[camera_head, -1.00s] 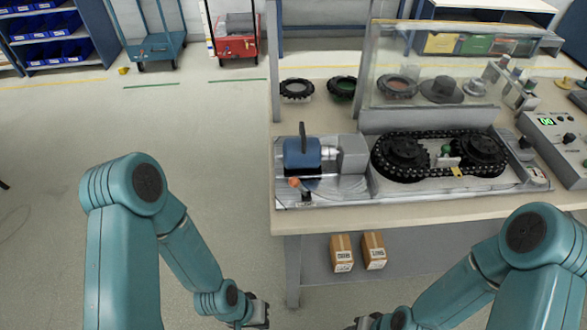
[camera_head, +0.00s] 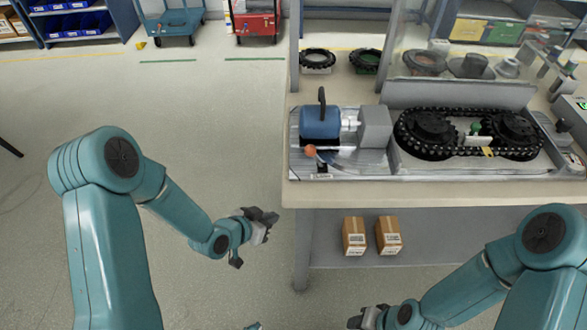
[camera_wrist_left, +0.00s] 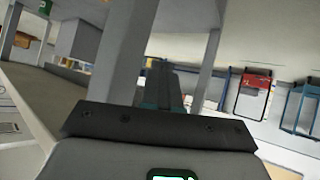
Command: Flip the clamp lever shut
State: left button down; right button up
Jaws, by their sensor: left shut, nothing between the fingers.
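A blue clamp block (camera_head: 320,124) sits at the left end of the fixture plate on the bench. A black handle (camera_head: 322,97) stands upright on top of it. A short lever with an orange ball knob (camera_head: 310,150) is at its front left corner; I cannot tell which of the two is the clamp lever. My left gripper (camera_head: 270,217) is shut and empty, off the bench's left front corner, lower than the bench top and apart from the fixture. In the left wrist view its dark fingers (camera_wrist_left: 160,92) point past a grey post. My right gripper (camera_head: 362,318) shows at the bottom edge, its jaws unclear.
A black chain on two sprockets (camera_head: 470,135) lies right of the clamp. The bench's front edge (camera_head: 430,195) and left leg (camera_head: 302,250) are close to my left gripper. Two cardboard boxes (camera_head: 371,236) sit on the lower shelf. The floor left of the bench is clear.

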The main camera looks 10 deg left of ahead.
pick_arm(q)
jog(key=w+a+r+m+t+h+b, duration=0.5)
jog(key=w+r+m+t+h+b, duration=0.15)
jog(key=r+m, duration=0.5)
jog(key=s+a+r+m+g+h+b, duration=0.2)
jog(key=s+r+m+g+h+b, duration=0.3)
jog(key=m, duration=0.9)
jog(key=s+g+h, duration=0.1)
jog(key=s+h, duration=0.1)
jog(key=shift+a+m+h, duration=0.2)
jog(key=shift+m+h, duration=0.15)
pick_arm(e)
notch_tip(320, 180, down, 15)
jog(key=shift+r, duration=0.2)
pick_arm(q)
jog(key=shift+r+g, duration=0.1)
jog(key=shift+g, duration=0.15)
jog(key=x, duration=1.4)
jog(key=shift+s+b, duration=0.1)
jog(key=shift+b, duration=0.2)
